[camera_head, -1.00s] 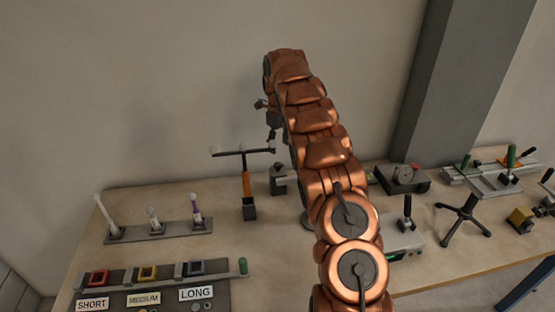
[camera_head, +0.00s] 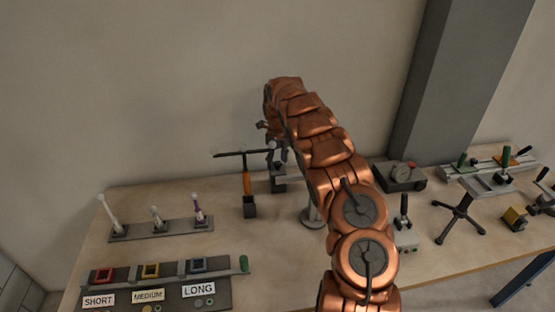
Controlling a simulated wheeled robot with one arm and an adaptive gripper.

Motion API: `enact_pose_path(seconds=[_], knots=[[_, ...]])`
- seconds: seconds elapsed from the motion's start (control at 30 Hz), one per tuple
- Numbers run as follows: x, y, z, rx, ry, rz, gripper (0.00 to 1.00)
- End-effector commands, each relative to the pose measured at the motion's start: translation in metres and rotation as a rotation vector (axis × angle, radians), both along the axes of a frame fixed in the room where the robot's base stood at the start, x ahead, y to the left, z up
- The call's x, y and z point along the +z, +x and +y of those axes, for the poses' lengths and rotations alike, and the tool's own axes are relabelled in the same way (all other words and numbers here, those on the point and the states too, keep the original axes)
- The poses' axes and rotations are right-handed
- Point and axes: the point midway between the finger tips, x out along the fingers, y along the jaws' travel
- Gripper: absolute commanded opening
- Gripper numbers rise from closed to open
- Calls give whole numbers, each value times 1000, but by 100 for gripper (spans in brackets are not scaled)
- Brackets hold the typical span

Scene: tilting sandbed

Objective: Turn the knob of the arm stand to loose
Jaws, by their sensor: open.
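My gripper (camera_head: 273,134) is at the far end of my copper arm, above the back of the table. It looks open and empty, though its fingers are small and dark here. Below it stands a dark block-like fixture (camera_head: 278,180) with a short bar running right behind my arm. A round grey base with a post (camera_head: 312,217) stands just right of it, its upper part hidden by my arm. These may be parts of the arm stand. I cannot make out its knob or the knob's setting.
A rack with several upright tools (camera_head: 160,230) and labelled trays (camera_head: 150,285) are at left. Several devices and a black tripod base (camera_head: 460,215) crowd the right.

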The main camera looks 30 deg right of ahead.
Motion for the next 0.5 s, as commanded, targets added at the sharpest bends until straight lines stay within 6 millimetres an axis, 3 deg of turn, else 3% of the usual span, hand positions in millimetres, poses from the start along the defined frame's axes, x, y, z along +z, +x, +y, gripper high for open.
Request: enact_pose_path(seconds=[0.27,0.5], knots=[[-1,0,0,-1,0,-1,59],[-1,0,0,-1,0,-1,34]])
